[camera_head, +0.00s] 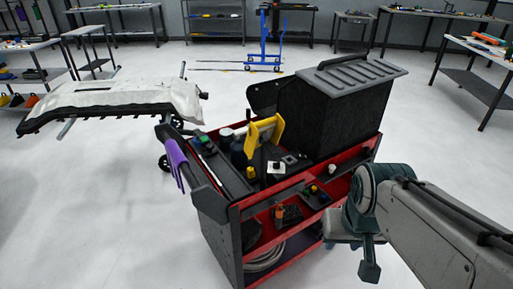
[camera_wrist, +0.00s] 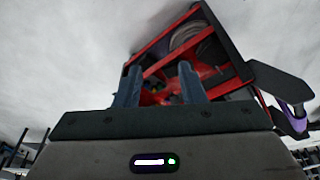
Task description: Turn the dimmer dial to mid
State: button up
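A small pale square piece with a dark knob (camera_head: 276,168) sits on top of the red and black cart (camera_head: 240,212) in the head view. It may be the dimmer dial, but it is too small to be sure. My gripper (camera_wrist: 160,70) shows in the wrist view with its two fingers apart and nothing visible between them. Beyond the fingers is the cart's red frame, tilted in that view, with small yellow and green items too blurred to name. In the head view my arm is at the right of the cart, and the gripper's fingers cannot be made out.
A large black case (camera_head: 330,115) stands on the cart's back right. A yellow-framed item (camera_head: 263,133) stands upright beside small bottles. Purple gloves (camera_head: 178,163) hang at the cart's left end. A white covered panel (camera_head: 110,97) stands behind left. Open floor lies in front left.

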aim_at(277, 165)
jog(key=i, duration=1)
